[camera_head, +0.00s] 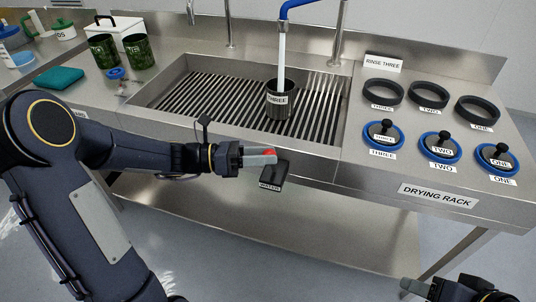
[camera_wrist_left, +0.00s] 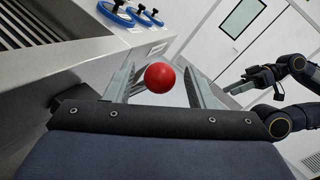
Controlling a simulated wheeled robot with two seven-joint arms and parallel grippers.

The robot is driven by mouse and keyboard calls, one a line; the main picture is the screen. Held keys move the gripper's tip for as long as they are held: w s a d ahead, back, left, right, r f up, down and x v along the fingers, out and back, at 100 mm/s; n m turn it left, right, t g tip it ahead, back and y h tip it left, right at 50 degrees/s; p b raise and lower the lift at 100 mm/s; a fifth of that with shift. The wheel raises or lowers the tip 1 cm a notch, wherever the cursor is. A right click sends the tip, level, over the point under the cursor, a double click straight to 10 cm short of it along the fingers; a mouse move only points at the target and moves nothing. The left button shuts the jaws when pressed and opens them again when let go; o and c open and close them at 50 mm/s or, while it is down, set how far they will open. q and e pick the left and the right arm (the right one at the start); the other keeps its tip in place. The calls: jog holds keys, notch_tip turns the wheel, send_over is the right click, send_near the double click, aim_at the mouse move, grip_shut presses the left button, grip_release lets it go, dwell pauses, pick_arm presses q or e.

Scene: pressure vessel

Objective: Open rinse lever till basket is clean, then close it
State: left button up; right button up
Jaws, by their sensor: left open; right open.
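A black basket (camera_head: 279,104) labelled THREE stands upright on the slatted floor of the sink (camera_head: 178,104). A pale stream of water (camera_head: 282,62) falls into it from a blue spout (camera_head: 298,4). Its inside is too small to judge for dirt. The rinse lever's black housing (camera_head: 271,174), labelled WATER, sits at the sink's front edge. Its red ball knob (camera_wrist_left: 160,77) lies between the fingers of my open left gripper (camera_head: 259,158); contact cannot be told. My open right gripper (camera_head: 414,289) is empty at the lower right, away from the counter.
On the right, the drying rack (camera_head: 437,195) holds black rings and blue-ringed black-knobbed lids labelled THREE, TWO and ONE. A RINSE THREE sign (camera_head: 384,62) stands behind. On the left are dark green canisters (camera_head: 103,50) and a folded teal cloth (camera_head: 58,78).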

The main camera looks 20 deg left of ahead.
pick_arm(q)
jog(key=shift+w+d, duration=0.2)
jog(key=shift+d, duration=0.4)
